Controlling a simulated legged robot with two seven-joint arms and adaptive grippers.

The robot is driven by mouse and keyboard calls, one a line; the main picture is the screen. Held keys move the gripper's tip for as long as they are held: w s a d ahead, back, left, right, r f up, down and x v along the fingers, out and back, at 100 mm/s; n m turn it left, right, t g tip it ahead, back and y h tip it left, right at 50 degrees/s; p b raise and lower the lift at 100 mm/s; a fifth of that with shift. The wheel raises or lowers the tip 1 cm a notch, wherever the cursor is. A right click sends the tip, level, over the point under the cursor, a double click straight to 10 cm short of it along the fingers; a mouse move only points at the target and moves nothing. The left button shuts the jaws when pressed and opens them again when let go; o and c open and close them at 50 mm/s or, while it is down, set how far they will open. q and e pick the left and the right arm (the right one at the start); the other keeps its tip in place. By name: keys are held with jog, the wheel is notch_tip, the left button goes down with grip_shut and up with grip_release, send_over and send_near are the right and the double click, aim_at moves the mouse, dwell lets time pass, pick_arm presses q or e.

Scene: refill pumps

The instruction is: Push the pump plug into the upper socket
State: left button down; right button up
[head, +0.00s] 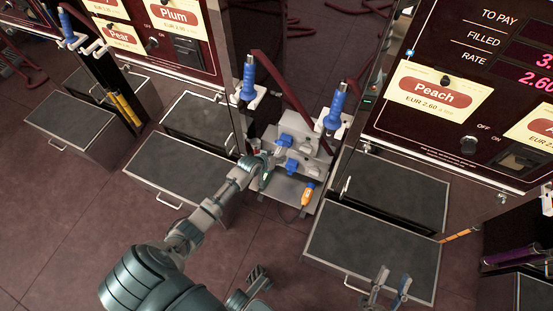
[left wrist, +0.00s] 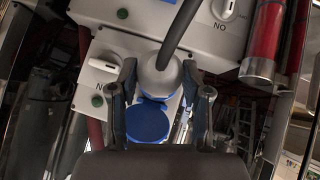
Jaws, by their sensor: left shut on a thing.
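My left gripper (head: 267,170) reaches in from the left to the grey socket boxes. In the left wrist view its fingers (left wrist: 160,92) are shut on a pale grey plug (left wrist: 158,76) with a dark cable. Blue shows at the plug's lower edge, and a round blue cap (left wrist: 147,122) is just beyond it. I cannot tell whether the plug is in a socket. In the head view, one blue socket part (head: 285,140) sits higher and another (head: 292,166) lower. My right gripper (head: 389,288) is at the bottom edge, its fingers apart and empty.
An orange plug (head: 307,193) lies on the grey base by the sockets. Blue nozzles (head: 248,80) stand behind on both sides. A pump cabinet (head: 455,85) and a dark platform (head: 370,250) stand right. A red cylinder (left wrist: 266,45) is beside the boxes. Floor is clear at lower left.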

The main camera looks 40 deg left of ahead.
pick_arm(q)
jog(key=shift+w+a, duration=0.1)
jog(key=shift+w, duration=0.35)
jog(key=shift+c, duration=2.2)
grip_release()
jog(key=shift+s, duration=0.1)
